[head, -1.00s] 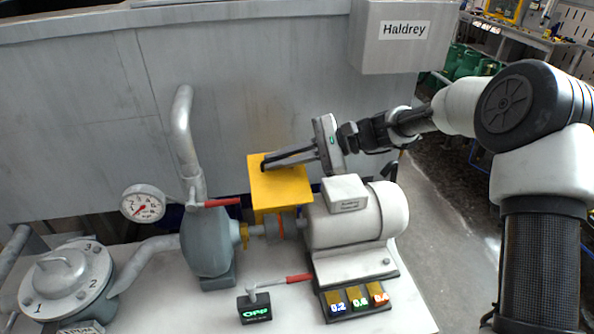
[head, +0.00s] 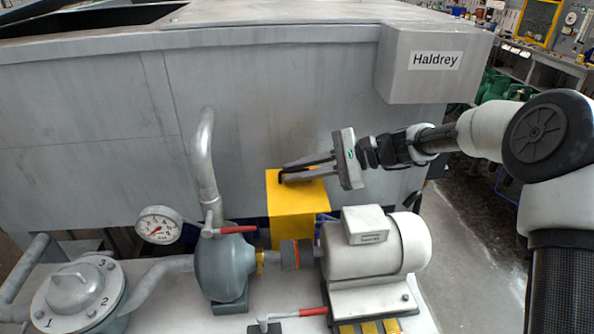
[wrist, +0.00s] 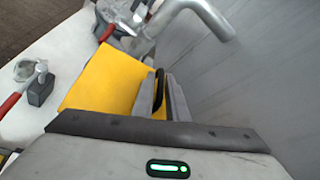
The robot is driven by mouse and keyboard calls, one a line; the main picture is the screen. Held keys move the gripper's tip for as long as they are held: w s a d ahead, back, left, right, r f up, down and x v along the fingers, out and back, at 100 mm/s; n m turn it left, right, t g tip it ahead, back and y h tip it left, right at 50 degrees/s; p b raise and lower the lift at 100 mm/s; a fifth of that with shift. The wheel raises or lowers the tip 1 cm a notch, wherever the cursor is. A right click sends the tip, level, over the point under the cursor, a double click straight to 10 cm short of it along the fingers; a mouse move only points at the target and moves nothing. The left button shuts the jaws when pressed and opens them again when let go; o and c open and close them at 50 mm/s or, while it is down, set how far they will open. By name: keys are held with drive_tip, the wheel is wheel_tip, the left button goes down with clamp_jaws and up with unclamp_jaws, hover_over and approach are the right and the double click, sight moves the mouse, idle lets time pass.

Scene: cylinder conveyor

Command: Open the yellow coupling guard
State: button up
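The yellow coupling guard (head: 293,225) is a box-like cover by the shaft coupling (head: 297,255), between pump and motor. The coupling shows in front of and below it. A black handle (head: 283,177) is on the guard's top. My gripper (head: 284,173) reaches in from the right, with its two fingers close together at the handle. In the wrist view, the yellow guard (wrist: 103,88) lies to the left, and the black handle (wrist: 158,94) stands between the fingers of my gripper (wrist: 160,90), which look closed around it. Finger contact is partly hidden.
A grey pump (head: 224,268) with a red lever (head: 238,229) stands left of the guard, and a pale motor (head: 375,248) stands right. A bent pipe (head: 203,160) rises behind the pump. The grey tank wall (head: 260,110) is close behind. A gauge (head: 158,225) is further left.

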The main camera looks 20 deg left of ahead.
drive_tip(key=shift+o, duration=1.1)
drive_tip(key=b+v, duration=0.1)
drive_tip(key=v, duration=1.6)
drive_tip(key=shift+d+b, duration=0.15)
drive_tip(key=shift+b, duration=0.15)
